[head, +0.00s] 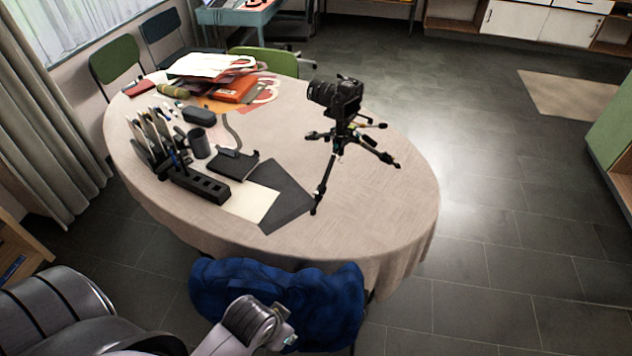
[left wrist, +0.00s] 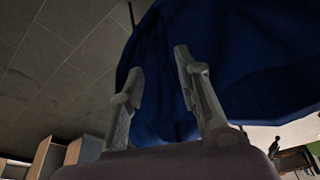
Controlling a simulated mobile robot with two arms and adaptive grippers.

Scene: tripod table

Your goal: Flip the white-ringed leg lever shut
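A small black tripod (head: 327,178) stands on the table with its legs spread and a black camera (head: 340,96) on top. The leg levers are too small to tell apart, so I cannot pick out the white-ringed one or its position. My left gripper (head: 283,328) is low at the front, over the blue chair and well apart from the tripod. In the left wrist view its two fingers (left wrist: 158,80) are spread with nothing between them and blue cloth beyond. My right gripper is not in view.
The blue chair (head: 225,285) stands at the table's (head: 385,215) near edge. A dark folder (head: 285,205), a black organizer (head: 200,186), a dark cup (head: 199,143) and a file rack (head: 150,145) lie left of the tripod. The table's right side is clear.

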